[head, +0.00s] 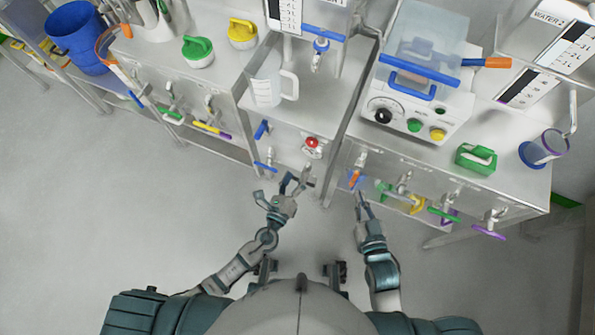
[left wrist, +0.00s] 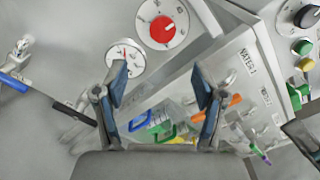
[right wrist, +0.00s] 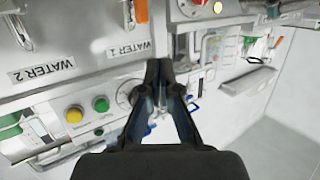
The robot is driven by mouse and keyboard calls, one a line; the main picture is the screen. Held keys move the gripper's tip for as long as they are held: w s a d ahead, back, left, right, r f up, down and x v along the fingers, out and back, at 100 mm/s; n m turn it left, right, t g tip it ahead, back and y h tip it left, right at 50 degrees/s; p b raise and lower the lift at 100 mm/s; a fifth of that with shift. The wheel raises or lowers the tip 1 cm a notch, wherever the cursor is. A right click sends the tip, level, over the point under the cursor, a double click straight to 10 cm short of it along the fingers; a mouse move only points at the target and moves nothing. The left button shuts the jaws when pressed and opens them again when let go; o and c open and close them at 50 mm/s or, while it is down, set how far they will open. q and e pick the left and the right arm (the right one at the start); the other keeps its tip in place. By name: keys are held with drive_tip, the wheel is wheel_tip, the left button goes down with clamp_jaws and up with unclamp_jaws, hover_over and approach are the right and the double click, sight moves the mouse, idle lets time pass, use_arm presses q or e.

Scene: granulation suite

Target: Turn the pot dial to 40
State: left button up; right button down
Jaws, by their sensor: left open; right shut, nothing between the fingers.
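A red dial (head: 312,146) with a round pale scale is on the front of the middle bench. In the left wrist view the red dial (left wrist: 163,28) has a white pointer, and a smaller white dial (left wrist: 124,60) sits below it. A black dial (head: 383,115) is on the white machine at right. I cannot tell from any label which is the pot dial, and scale numbers are too small to read. My left gripper (head: 297,181) is open and empty, just in front of and below the red dial, apart from it.
The white machine (head: 445,112) has green and yellow buttons. A blue-handled valve (head: 265,166) is left of the red dial and an orange-handled valve (head: 356,178) right of it. A clear jug (head: 266,82) stands above. The floor at left is clear.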

use_arm(q)
drive_tip(key=s+a+m, duration=0.1)
drive_tip(key=s, duration=0.3)
approach(310, 144)
drive_tip(key=w, duration=0.1)
drive_tip(key=x, duration=0.8)
drive_tip(key=shift+w+d, duration=0.15)
drive_tip(key=shift+d, duration=0.15)
drive_tip(key=shift+w+d, duration=0.15)
drive_tip(key=shift+w, duration=0.4)
use_arm(e)
drive_tip(key=shift+s+d+f+g, duration=0.15)
drive_tip(key=shift+s+f+g, duration=0.1)
drive_tip(key=shift+f+g, duration=0.25)
use_arm(q)
drive_tip(key=c, duration=1.2)
drive_tip(key=shift+o, duration=0.2)
use_arm(e)
drive_tip(key=shift+f, duration=0.15)
